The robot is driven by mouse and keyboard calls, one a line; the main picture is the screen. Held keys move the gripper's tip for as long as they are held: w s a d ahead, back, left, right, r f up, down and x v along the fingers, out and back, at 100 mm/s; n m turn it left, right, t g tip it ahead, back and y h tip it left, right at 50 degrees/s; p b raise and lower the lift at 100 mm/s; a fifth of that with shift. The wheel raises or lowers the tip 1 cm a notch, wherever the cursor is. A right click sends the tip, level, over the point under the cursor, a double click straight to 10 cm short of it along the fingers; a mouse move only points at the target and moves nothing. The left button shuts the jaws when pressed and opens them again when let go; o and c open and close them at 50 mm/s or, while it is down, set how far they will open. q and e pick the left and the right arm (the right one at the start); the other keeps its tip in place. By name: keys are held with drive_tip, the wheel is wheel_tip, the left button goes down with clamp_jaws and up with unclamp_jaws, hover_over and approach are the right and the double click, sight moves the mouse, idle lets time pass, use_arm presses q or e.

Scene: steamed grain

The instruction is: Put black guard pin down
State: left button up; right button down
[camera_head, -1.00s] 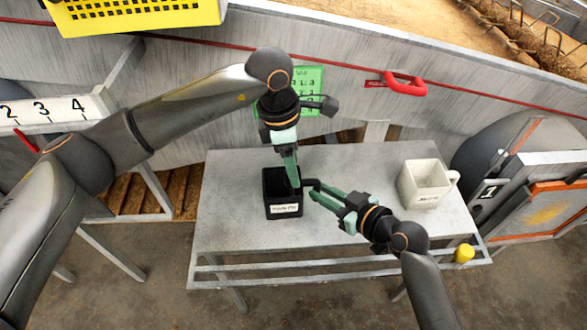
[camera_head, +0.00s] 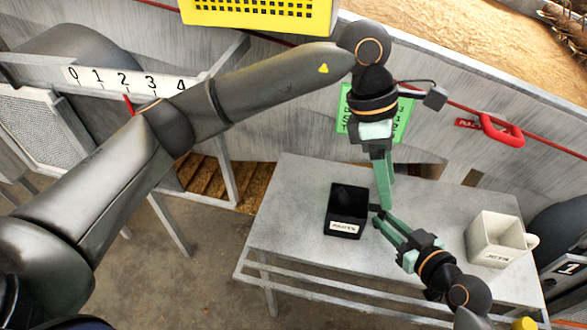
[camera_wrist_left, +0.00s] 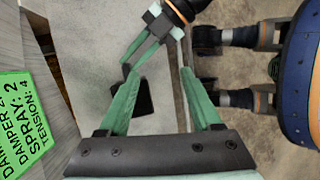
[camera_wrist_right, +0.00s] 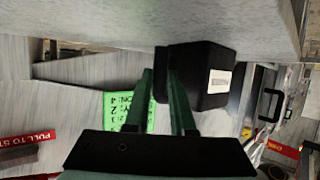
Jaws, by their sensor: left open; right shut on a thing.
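My right gripper (camera_head: 376,217) is shut on a small dark piece (camera_head: 376,208), which looks like the black guard pin; its shape is mostly hidden. The box also shows behind the fingers in the right wrist view (camera_wrist_right: 205,60). My left gripper (camera_head: 385,208) points down, open, close to the right gripper's tips. In the left wrist view, its fingers are spread (camera_wrist_left: 160,95), with a dark object between them that I cannot identify clearly.
A white labelled mug (camera_head: 490,243) stands at the table's right. A green card (camera_head: 402,122) and a red handle (camera_head: 500,130) are on the wall behind. A yellow crate (camera_head: 262,14) is at the top. The table's left part is clear.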

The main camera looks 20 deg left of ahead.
use_arm(q)
drive_tip(key=s+d+r+n+g+h, duration=0.1)
drive_tip(key=s+d+r+g+h, duration=0.1)
drive_tip(key=s+d+g+h, duration=0.55)
drive_tip(key=s+r+n+t+h, duration=0.2)
drive_tip(key=s+r+n+h, duration=0.4)
drive_tip(key=r+h, duration=0.25)
drive_tip(key=w+a+r+n+t+h, duration=0.1)
drive_tip(key=w+a+n+t+h, duration=0.3)
drive_tip(key=n+t, duration=0.6)
drive_tip(key=w+a+n+t, duration=0.1)
drive_tip(key=a+n+t, duration=0.5)
drive_tip(key=n+t, duration=0.35)
drive_tip(key=a+f+n+t+y, duration=0.4)
drive_tip(key=a+n+y, duration=0.2)
drive_tip(key=n+y, duration=0.2)
drive_tip(key=w+a+f+n+t+y, duration=0.1)
drive_tip(key=a+f+n+t+y, duration=0.3)
drive_tip(key=n+y, duration=0.4)
drive_tip(key=a+f+n, duration=0.1)
drive_tip(key=a+n, duration=0.1)
drive_tip(key=n, duration=0.1)
drive_tip(key=shift+w+t, duration=0.3)
use_arm(e)
drive_tip(key=c, duration=0.7)
unclamp_jaws()
use_arm(q)
drive_tip(key=shift+a+n, duration=0.1)
drive_tip(key=shift+n, duration=0.15)
